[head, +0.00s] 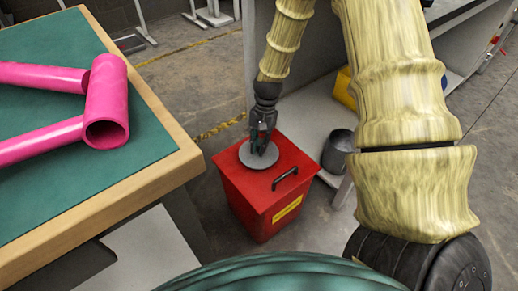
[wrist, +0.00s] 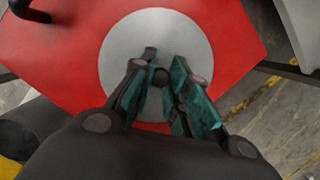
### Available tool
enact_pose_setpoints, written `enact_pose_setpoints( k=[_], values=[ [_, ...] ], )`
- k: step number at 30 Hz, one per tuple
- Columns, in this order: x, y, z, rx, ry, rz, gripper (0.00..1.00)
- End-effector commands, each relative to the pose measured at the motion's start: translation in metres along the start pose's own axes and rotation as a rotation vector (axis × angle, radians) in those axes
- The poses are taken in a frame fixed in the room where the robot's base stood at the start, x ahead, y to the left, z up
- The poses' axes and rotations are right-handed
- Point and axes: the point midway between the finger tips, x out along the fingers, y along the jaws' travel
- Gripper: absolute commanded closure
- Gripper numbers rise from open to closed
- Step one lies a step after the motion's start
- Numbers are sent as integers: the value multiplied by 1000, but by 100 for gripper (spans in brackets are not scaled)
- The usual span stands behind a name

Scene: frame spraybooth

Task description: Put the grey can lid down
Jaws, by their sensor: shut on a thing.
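The grey can lid (head: 246,159) is a flat round disc over the top of the red bin (head: 262,213). I cannot tell whether it touches the bin's top or hangs just above it. My gripper (head: 263,148) points down at the lid from above, shut on its small dark knob. In the wrist view the grey lid (wrist: 150,32) lies against the red top (wrist: 75,75), and the knob (wrist: 160,77) sits between my gripper's fingertips (wrist: 162,72). The fingers hide part of the lid's near side.
The red bin has a black handle (head: 285,178) on its top. A dark grey can (head: 338,150) stands right of it. A green-topped bench (head: 60,160) with a pink tube frame (head: 105,100) stands left. A grey bench is behind, with something yellow (head: 344,88) under it.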

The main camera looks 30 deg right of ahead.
Motion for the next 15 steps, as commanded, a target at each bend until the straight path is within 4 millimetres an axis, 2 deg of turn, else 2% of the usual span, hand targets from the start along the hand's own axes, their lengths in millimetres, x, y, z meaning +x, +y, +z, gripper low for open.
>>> enact_pose_setpoints(
  k=[2,13,14,15],
  values=[
    [7,0,-2,-1,0,0,100],
    [9,0,-2,0,0,0,100],
    [9,0,-3,0,1,-1,80],
    [9,0,-3,0,1,-1,73]
  ],
)
